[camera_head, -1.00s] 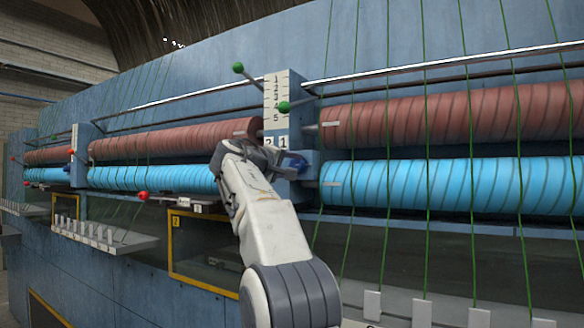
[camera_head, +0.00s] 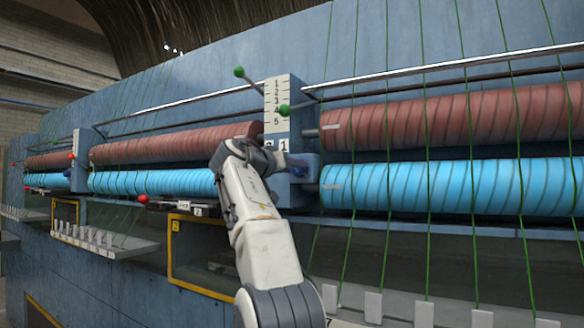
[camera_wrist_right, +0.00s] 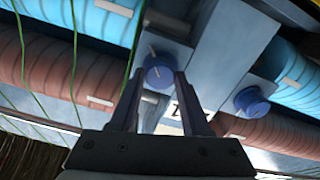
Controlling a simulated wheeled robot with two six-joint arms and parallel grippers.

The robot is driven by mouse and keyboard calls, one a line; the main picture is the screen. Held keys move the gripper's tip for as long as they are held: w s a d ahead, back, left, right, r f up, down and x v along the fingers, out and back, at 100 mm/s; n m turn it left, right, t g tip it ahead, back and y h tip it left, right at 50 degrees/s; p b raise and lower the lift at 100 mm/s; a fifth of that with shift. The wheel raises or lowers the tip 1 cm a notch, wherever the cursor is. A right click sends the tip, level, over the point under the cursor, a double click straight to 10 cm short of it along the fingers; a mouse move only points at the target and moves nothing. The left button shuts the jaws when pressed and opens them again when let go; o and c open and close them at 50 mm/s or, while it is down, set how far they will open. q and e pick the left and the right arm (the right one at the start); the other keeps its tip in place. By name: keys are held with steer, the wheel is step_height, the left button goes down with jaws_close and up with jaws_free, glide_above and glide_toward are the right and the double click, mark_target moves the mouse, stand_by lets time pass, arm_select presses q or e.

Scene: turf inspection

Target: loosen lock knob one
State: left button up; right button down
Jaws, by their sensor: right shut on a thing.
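Lock knob one, a round blue knob (camera_wrist_right: 158,75) with a pale mark on its face, sits between the fingertips of my right gripper (camera_wrist_right: 160,80) in the right wrist view. The fingers are shut on it from both sides. In the head view my right gripper (camera_head: 290,165) is at the bracket below the number plate (camera_head: 277,105), close under the label 1 (camera_head: 283,145). There the knob is hidden or too small to tell apart. A second blue knob (camera_wrist_right: 250,100) is free, to the right in the wrist view. My left gripper is not in view.
Red rollers (camera_head: 430,122) and bright blue rollers (camera_head: 450,187) run on both sides of the bracket. Two green-tipped levers (camera_head: 239,72) and red-tipped levers (camera_head: 143,199) stick out nearby. Green yarns (camera_head: 469,130) hang in front of the right rollers.

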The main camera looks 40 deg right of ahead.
steer(key=shift+r+m, duration=0.35)
steer(key=shift+m, duration=0.75)
steer(key=shift+c, duration=1.8)
jaws_free()
steer(key=shift+a, duration=0.1)
steer(key=shift+f, duration=0.15)
steer(key=b+v, duration=0.3)
steer(key=v, duration=0.7)
steer(key=shift+a+b, duration=0.15)
steer(key=shift+b, duration=0.15)
